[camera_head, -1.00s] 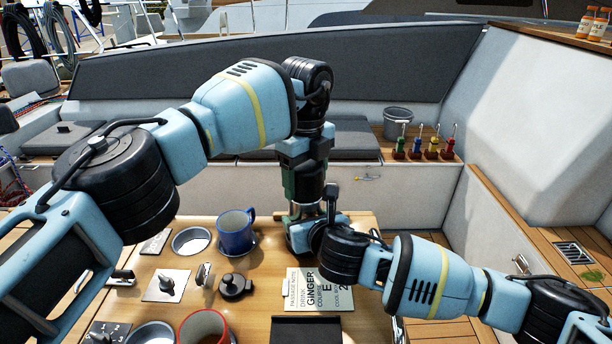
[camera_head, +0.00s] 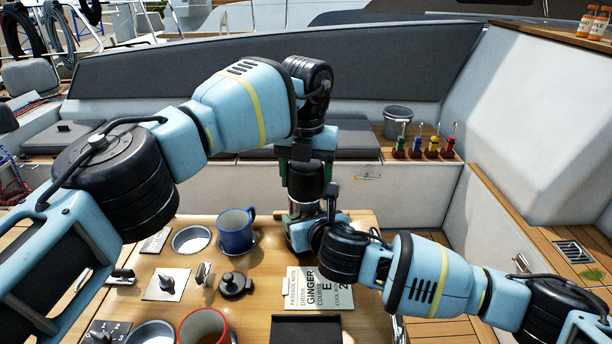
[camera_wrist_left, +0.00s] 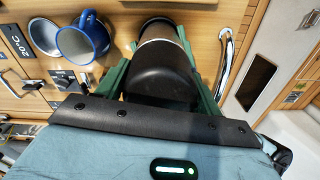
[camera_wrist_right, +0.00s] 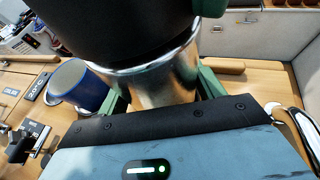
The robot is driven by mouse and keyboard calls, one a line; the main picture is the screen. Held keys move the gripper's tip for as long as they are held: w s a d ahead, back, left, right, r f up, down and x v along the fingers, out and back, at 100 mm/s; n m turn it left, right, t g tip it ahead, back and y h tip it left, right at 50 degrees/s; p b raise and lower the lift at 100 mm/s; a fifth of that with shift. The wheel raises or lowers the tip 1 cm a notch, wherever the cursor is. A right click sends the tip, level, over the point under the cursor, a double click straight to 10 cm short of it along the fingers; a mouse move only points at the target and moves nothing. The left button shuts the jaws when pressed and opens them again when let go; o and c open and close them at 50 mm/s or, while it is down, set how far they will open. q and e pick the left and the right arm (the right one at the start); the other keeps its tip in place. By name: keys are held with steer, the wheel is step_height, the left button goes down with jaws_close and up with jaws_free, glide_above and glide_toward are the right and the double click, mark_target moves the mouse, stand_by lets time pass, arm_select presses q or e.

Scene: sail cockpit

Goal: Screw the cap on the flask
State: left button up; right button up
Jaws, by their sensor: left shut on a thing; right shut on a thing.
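The steel flask (camera_head: 300,235) stands upright at the far edge of the wooden table. Its shiny body (camera_wrist_right: 165,78) fills the middle of the right wrist view. My right gripper (camera_head: 308,218) is shut around the body, partly hidden by its own arm. The black cap (camera_head: 305,182) is on top of the flask, in line with it; it also shows in the left wrist view (camera_wrist_left: 162,72). My left gripper (camera_head: 304,172) points down and is shut on the cap. Cap and flask look touching, but I cannot tell how far the thread is engaged.
A blue mug (camera_head: 235,232) stands close left of the flask. A curved metal rail (camera_wrist_left: 228,65) runs beside the flask.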

arm_select(q)
steer(key=m, duration=0.9)
steer(key=shift+m, duration=0.3)
steer(key=m, duration=0.4)
steer(key=o, duration=1.2)
steer(key=shift+c, duration=0.2)
steer(key=shift+r, duration=0.1)
steer(key=shift+r, duration=3.65)
arm_select(e)
steer(key=o, duration=2)
